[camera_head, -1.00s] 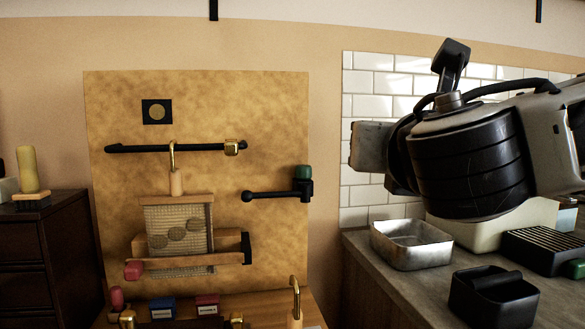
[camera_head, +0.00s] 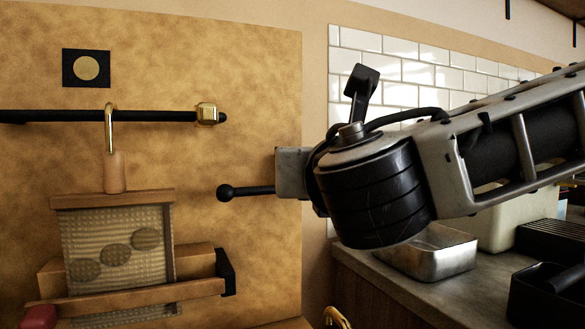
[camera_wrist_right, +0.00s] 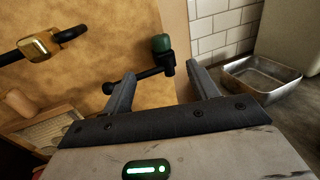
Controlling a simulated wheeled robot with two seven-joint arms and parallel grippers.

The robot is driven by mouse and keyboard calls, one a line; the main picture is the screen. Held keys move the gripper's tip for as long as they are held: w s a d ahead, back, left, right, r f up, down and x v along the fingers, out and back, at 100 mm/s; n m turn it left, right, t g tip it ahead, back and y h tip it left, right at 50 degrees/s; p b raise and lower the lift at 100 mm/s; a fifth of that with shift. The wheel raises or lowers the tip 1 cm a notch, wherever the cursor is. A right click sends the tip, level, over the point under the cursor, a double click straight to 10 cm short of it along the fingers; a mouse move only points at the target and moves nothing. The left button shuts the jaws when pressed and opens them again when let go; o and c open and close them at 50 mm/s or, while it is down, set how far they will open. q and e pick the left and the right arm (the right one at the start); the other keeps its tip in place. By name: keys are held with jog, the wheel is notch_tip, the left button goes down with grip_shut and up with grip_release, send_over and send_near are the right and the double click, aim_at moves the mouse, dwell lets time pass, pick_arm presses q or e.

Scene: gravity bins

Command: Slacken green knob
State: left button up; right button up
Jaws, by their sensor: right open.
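The green knob (camera_wrist_right: 161,43) sits on top of a black bracket at the end of a black ball-ended lever (camera_wrist_right: 135,80), seen in the right wrist view. In the head view the ball end of the lever (camera_head: 245,191) shows, but the knob is hidden behind my right arm. My right gripper (camera_wrist_right: 160,80) is open and empty, its two fingers apart, with the knob beyond and between them. I see no contact with the knob. My left gripper is not in view.
A black rail (camera_head: 100,116) with a brass block (camera_head: 207,113) and brass hook (camera_head: 108,130) is on the tan board. A hanging mesh panel (camera_head: 120,245) is below. A metal tray (camera_head: 428,250) stands on the counter at right.

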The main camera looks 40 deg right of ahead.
jog(key=p+x, duration=0.5)
jog(key=x, duration=1)
jog(key=shift+w+d, duration=0.2)
jog(key=shift+w, duration=0.05)
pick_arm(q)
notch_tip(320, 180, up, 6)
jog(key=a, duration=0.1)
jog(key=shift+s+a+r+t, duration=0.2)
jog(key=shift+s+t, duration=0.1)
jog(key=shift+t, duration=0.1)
pick_arm(e)
jog(key=c, duration=1)
